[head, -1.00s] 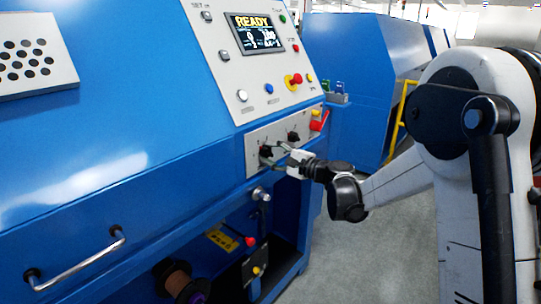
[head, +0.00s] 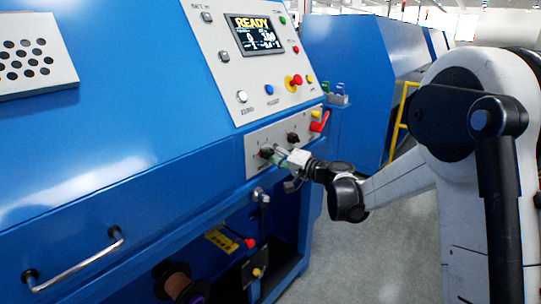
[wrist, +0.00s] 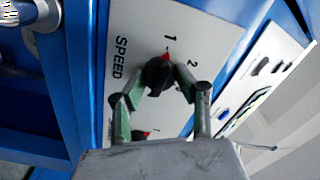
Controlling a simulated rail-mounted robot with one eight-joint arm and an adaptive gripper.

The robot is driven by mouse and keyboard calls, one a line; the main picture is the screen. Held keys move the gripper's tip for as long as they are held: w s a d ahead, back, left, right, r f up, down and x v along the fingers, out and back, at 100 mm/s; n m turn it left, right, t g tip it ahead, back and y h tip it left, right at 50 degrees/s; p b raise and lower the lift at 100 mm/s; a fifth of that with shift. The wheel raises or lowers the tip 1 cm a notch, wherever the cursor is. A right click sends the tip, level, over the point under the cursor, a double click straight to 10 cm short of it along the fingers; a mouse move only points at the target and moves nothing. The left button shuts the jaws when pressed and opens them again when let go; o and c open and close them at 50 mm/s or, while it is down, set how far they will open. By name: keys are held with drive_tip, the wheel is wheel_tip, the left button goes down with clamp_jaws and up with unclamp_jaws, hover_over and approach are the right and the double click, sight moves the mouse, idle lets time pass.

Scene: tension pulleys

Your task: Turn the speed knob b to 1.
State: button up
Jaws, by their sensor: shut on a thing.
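A black speed knob (wrist: 158,77) with a red pointer tip shows in the wrist view on a pale panel marked SPEED, 1 and 2. The red tip points at or very near the 1. In the head view this knob (head: 266,153) is the left one of two on the panel. My gripper (wrist: 159,82) is shut on the knob, one green finger on each side; it also shows in the head view (head: 279,156). A second dark knob (head: 293,137) sits to the right. I cannot read which knob is b.
Above the knobs is a control panel with a READY display (head: 254,36), buttons and a red emergency stop (head: 293,82). A red lever (head: 319,122) is right of the knobs. A metal fitting (head: 260,195) sticks out below. Open floor lies at the right.

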drive_tip(key=shift+n, duration=0.4)
drive_tip(key=o, duration=1.1)
drive_tip(key=shift+o, duration=0.2)
drive_tip(key=shift+d, duration=0.1)
drive_tip(key=v, duration=1.2)
drive_tip(key=shift+s, duration=0.1)
